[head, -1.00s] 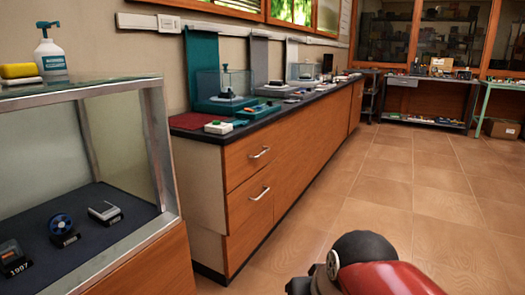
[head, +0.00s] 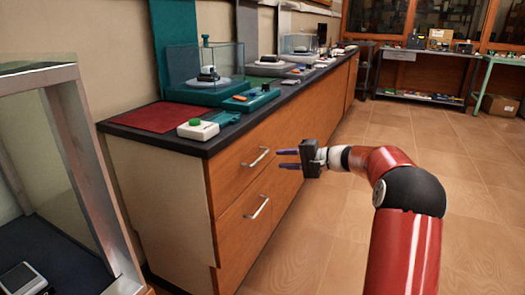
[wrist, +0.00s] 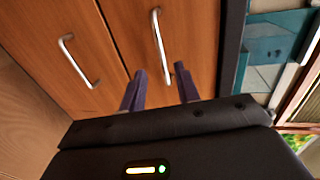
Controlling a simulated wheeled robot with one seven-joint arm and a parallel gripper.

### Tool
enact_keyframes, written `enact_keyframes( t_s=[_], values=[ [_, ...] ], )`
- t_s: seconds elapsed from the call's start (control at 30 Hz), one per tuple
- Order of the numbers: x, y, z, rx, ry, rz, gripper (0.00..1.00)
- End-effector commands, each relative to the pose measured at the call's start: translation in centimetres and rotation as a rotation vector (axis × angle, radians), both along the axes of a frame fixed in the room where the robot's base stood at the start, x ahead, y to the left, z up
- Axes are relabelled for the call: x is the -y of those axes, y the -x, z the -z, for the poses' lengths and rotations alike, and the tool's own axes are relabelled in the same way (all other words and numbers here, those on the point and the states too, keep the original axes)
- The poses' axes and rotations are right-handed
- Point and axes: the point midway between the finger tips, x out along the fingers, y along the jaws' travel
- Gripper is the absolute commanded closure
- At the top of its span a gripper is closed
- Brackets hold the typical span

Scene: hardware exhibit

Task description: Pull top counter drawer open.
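The top counter drawer (head: 228,173) is a wooden front with a silver bar handle (head: 256,157), and it looks shut. It also shows in the wrist view, with its handle (wrist: 161,46) ahead of my fingers. The lower drawer (head: 236,235) with its own handle (head: 257,208) is shut below it. My gripper (head: 288,159) is open, its two dark fingers apart and pointing at the top drawer. In the wrist view the gripper (wrist: 160,90) has nothing between its fingertips, and the handle appears just beyond them. The exact gap to the handle is hard to tell.
A glass case (head: 75,160) stands at the left. The tiled floor (head: 450,200) at right is clear.

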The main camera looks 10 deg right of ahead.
Motion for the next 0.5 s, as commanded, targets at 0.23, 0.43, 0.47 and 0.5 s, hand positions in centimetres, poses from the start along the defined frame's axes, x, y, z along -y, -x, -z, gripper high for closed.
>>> enact_keyframes(
  t_s=[0.23, 0.43, 0.47, 0.5],
  values=[
    [-1.1, -1.7, 0.5, 0.009, -0.023, 0.007, 0.68],
    [-3.8, -3.5, 1.2, 0.007, -0.022, 0.007, 0.68],
    [-4.1, -3.8, 1.3, 0.008, -0.022, 0.008, 0.68],
    [-4.4, -4.1, 1.4, 0.008, -0.022, 0.008, 0.68]
  ],
)
